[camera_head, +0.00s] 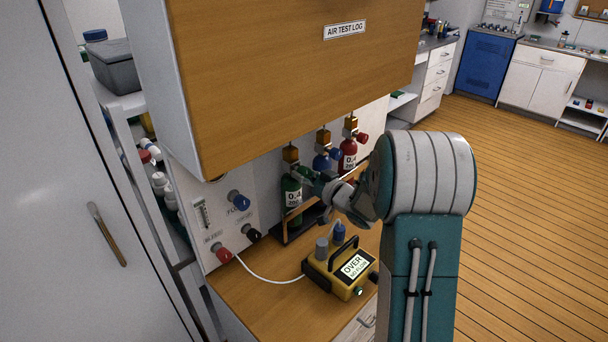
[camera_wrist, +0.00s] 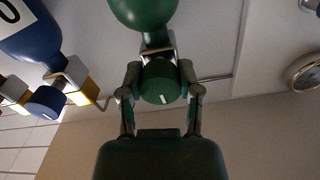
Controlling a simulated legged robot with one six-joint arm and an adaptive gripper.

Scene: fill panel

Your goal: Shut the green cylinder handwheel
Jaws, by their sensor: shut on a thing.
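The green cylinder (camera_head: 290,198) stands in a rack against the panel in the head view, left of a blue and a red cylinder.
The blue cylinder's handwheel (camera_wrist: 46,103) is close beside my gripper. The red cylinder (camera_head: 348,155) stands further right. A yellow meter (camera_head: 342,276) reading OVER sits on the wooden bench below. A wooden cabinet (camera_head: 290,80) hangs above. The panel has red, blue and black knobs.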

